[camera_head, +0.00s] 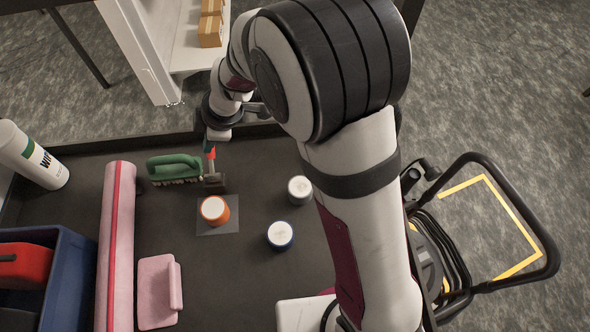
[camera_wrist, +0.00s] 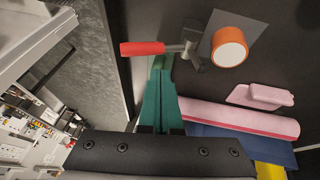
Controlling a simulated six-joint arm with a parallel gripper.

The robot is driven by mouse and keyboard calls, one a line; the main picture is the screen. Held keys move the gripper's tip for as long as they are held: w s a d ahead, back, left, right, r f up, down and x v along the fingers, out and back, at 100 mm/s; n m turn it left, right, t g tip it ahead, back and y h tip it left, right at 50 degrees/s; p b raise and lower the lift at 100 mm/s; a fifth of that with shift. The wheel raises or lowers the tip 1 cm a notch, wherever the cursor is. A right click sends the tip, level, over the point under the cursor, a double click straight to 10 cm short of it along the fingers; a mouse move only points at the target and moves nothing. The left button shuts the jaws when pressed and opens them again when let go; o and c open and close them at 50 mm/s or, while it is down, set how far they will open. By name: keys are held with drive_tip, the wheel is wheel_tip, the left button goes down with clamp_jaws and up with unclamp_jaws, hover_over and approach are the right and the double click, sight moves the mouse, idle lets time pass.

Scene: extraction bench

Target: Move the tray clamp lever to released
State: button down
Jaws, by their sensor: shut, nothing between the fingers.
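The tray clamp has a red lever handle (camera_head: 211,154) and a dark grey metal base (camera_head: 214,183) near the bench's far edge. In the wrist view the red handle (camera_wrist: 142,48) points left from the clamp body (camera_wrist: 192,46). In the head view the lever appears to stand up from its base. My gripper (camera_head: 209,146) is above the clamp, close to the handle's end. Its teal fingers (camera_wrist: 160,76) are shut and empty, with the tips just below the red handle in the wrist view. I cannot tell whether they touch it.
A green brush (camera_head: 175,167) lies left of the clamp. An orange-sided, white-topped cup (camera_head: 214,210) stands on a grey square just in front. White (camera_head: 300,189) and blue (camera_head: 280,235) containers stand to the right. A pink roll (camera_head: 119,240) and pink block (camera_head: 157,291) lie left.

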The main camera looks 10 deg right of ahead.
drive_tip(key=s+d+r+t, duration=0.1)
drive_tip(key=s+d+r, duration=0.15)
drive_tip(key=r, duration=0.35)
drive_tip(key=s+d+r, duration=0.2)
drive_tip(key=s+r, duration=0.2)
drive_tip(key=r, duration=0.2)
drive_tip(key=s+d+m+g+h, duration=0.2)
drive_tip(key=s+d+m, duration=0.8)
drive_tip(key=m, duration=1)
drive_tip(key=shift+d+r+g+h, duration=0.4)
drive_tip(key=shift+d+g, duration=0.1)
drive_tip(key=shift+d, duration=0.45)
drive_tip(key=s+d+f+m, duration=0.3)
drive_tip(key=s+m, duration=0.1)
drive_tip(key=s, duration=0.4)
drive_tip(key=shift+s+d+f, duration=0.2)
drive_tip(key=shift+d+f, duration=0.1)
